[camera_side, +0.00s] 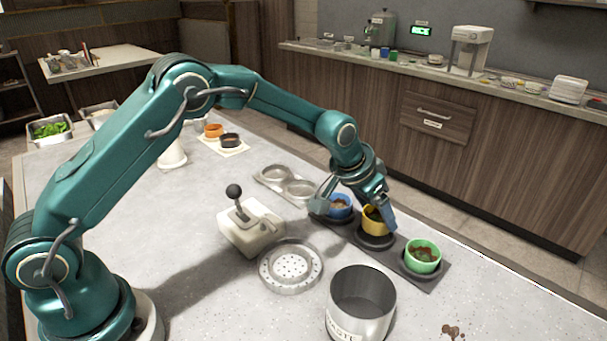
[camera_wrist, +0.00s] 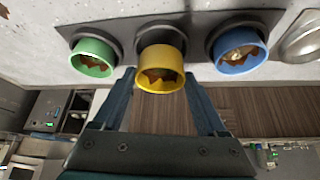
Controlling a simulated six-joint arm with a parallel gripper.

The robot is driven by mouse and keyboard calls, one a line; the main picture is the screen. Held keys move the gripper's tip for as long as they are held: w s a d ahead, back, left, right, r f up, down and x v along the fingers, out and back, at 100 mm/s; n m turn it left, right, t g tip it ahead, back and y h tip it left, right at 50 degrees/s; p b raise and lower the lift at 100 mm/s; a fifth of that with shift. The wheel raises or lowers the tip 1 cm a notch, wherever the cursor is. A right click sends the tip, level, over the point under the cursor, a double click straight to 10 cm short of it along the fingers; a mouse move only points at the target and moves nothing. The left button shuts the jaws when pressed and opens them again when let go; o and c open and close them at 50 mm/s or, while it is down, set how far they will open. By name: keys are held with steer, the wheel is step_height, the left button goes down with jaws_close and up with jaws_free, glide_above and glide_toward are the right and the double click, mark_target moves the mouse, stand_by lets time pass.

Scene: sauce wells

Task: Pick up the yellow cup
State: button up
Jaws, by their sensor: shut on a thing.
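The yellow cup (camera_side: 374,222) stands upright in the middle well of a dark tray (camera_side: 432,280), with brown sauce inside. My gripper (camera_side: 356,206) is shut on it, a finger on either side. The wrist view shows the yellow cup (camera_wrist: 160,68) between my two fingers (camera_wrist: 164,82). The blue cup (camera_side: 339,206) sits in the well to its left and the green cup (camera_side: 423,255) in the well to its right in the side view. The wrist view also shows the green cup (camera_wrist: 92,57) and the blue cup (camera_wrist: 239,50). My gripper partly hides the yellow cup in the side view.
A metal waste bin (camera_side: 360,305) and a round perforated metal plate (camera_side: 290,266) stand in front of the tray. A white box with a black-knobbed lever (camera_side: 250,225) is left of them. A brown spill (camera_side: 453,331) lies at the lower right.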

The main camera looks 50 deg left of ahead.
steer(key=shift+r, duration=0.95)
steer(key=s+a+r, duration=0.3)
steer(key=a+r, duration=0.3)
steer(key=a, duration=0.5)
steer(key=shift+s+r, duration=0.15)
steer(key=shift+r, duration=0.1)
steer(key=shift+a, duration=0.1)
